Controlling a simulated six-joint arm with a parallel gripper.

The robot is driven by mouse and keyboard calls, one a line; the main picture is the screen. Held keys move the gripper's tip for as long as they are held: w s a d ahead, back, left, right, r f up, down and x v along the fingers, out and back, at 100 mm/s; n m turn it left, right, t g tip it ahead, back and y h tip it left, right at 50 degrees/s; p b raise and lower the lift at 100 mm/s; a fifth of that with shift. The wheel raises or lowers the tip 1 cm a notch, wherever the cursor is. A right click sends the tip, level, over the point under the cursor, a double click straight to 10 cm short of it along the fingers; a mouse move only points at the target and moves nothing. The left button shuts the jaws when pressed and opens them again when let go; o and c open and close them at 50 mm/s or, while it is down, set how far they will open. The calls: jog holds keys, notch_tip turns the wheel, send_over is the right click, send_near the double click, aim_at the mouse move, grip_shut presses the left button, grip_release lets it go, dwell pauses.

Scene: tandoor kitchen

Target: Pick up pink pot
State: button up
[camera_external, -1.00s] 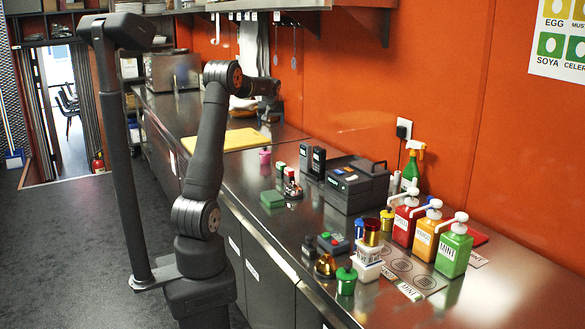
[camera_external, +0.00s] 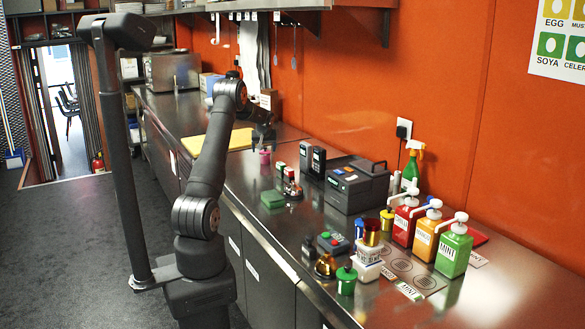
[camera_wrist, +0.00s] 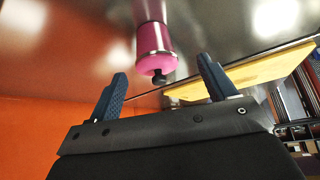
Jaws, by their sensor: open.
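The pink pot (camera_external: 265,156) stands on the steel counter (camera_external: 330,258), just right of the yellow cutting board. In the wrist view the pink pot (camera_wrist: 153,40) shows beyond and between my two spread blue fingers, with a dark knob at its end. My gripper (camera_external: 264,141) is just above the pot in the external view, small there and partly merged with the dark wrist. The wrist view shows my gripper (camera_wrist: 167,85) open with nothing between its fingers.
The yellow cutting board (camera_external: 226,140) lies left of the pot. A green block (camera_external: 272,199), small red-and-white containers (camera_external: 289,174) and a dark grey machine (camera_external: 350,186) stand to the right. The orange wall (camera_external: 345,85) bounds the back. Sauce pumps (camera_external: 453,250) are far off at the front right.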

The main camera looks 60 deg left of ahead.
aim_at(265, 152)
jog(key=shift+w+x, duration=0.2)
jog(key=shift+x, duration=1.25)
jog(key=shift+w+x, duration=0.25)
jog(key=shift+x, duration=1.15)
jog(key=shift+a+r, duration=0.1)
jog(key=shift+r, duration=0.05)
jog(key=shift+c, duration=0.5)
jog(key=c, duration=1.1)
